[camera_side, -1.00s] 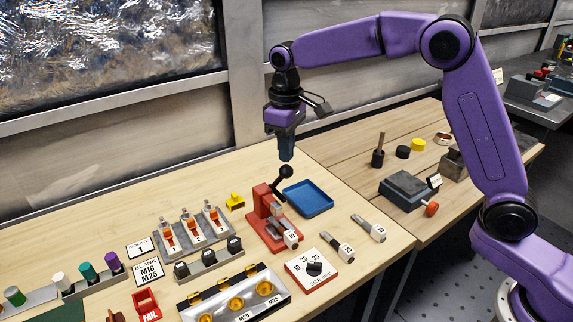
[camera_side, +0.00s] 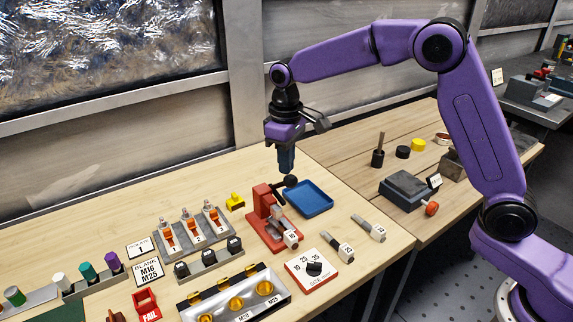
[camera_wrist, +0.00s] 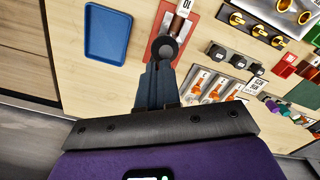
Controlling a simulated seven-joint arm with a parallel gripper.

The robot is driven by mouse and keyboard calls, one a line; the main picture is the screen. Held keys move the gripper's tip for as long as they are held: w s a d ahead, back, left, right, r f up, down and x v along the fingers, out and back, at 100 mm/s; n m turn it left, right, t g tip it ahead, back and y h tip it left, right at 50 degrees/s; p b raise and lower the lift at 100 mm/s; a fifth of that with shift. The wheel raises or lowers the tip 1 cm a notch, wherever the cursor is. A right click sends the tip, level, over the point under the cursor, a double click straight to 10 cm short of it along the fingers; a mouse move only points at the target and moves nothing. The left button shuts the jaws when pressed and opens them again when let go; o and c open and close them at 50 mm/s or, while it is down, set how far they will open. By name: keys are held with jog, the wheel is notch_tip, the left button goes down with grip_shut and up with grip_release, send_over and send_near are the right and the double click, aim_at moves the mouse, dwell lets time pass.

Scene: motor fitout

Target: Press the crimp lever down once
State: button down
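The red crimp press (camera_side: 263,204) stands on the bench, with its lever's round black knob (camera_side: 290,181) on the upper right. The lever is tilted low, nearly level. My gripper (camera_side: 287,170) points straight down, with its fingertips on top of the knob or just over it. In the wrist view the two fingers (camera_wrist: 159,70) lie together, and the knob (camera_wrist: 165,48) shows just past their tips, not between them. Contact with the knob looks likely, but the tips hide the exact point. A part labelled 10 (camera_side: 291,238) sits at the front of the press.
A blue tray (camera_side: 308,212) lies close to the right of the press. Two labelled terminals (camera_side: 337,246) and a size dial (camera_side: 313,269) lie in front. Racks of orange-handled parts (camera_side: 190,230) and black parts (camera_side: 208,262) stand to the left. A yellow piece (camera_side: 235,201) is behind left.

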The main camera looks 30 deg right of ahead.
aim_at(294, 183)
jog(key=shift+f, duration=0.25)
jog(key=shift+s+f, duration=0.25)
jog(key=shift+s, duration=0.15)
jog(key=shift+s+f, duration=0.4)
jog(key=shift+s, duration=0.05)
dwell(0.5)
jog(key=shift+s+f, duration=0.4)
jog(key=shift+f, duration=0.05)
jog(key=shift+s+f, duration=0.3)
jog(key=shift+f, duration=0.2)
dwell(0.4)
